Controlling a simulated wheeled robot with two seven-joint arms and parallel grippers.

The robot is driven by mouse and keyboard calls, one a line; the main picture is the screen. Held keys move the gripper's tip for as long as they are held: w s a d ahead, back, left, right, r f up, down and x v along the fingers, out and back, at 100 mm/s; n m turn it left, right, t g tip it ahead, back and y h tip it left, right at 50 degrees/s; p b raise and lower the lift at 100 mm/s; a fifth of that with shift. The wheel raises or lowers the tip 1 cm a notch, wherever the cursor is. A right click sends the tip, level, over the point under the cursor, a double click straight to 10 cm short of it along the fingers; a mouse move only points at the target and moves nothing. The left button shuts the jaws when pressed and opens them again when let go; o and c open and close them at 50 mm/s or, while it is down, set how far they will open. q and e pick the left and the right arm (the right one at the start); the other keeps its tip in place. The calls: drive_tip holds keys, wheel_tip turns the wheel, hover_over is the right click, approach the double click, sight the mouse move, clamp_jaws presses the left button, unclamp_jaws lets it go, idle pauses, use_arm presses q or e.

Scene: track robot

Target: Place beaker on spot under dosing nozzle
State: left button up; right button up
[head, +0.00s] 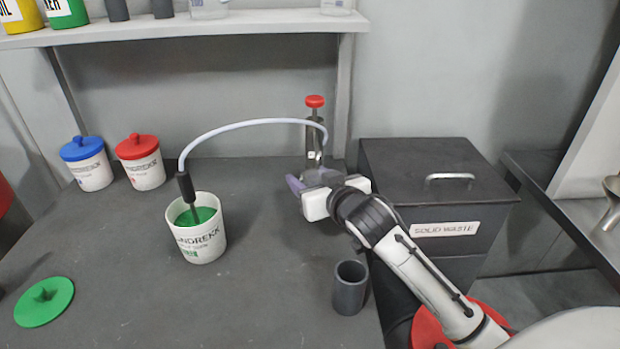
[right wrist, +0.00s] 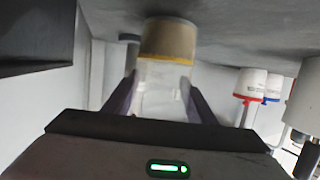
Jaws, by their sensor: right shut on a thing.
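My right gripper (head: 314,181) is at the dosing stand (head: 314,140), a dark upright with a red top. In the right wrist view, which looks upside down, its purple fingers (right wrist: 160,92) are shut on a clear beaker (right wrist: 162,76). A tan, round part (right wrist: 168,38) shows at the beaker's end by the grey surface; I cannot tell if it belongs to the beaker or to the spot. In the head view the beaker (head: 320,175) is mostly hidden by the gripper. The nozzle and spot are not clearly visible. My left gripper is not in view.
A pale hose (head: 245,124) arches from the stand to a black fitting in an open white jar (head: 199,240) of green stuff. A dark cup (head: 349,295) stands near my right arm. A solid waste bin (head: 430,190) is right. A green lid (head: 44,302) lies left.

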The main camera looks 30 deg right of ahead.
drive_tip(key=shift+f, duration=0.1)
drive_tip(key=shift+f, duration=0.1)
drive_tip(key=o, duration=1.2)
drive_tip(key=shift+o, duration=0.2)
drive_tip(key=shift+s+r, duration=0.15)
drive_tip(key=shift+r, duration=0.05)
drive_tip(key=v, duration=1.1)
drive_tip(key=shift+s+r, duration=0.15)
drive_tip(key=shift+s, duration=0.15)
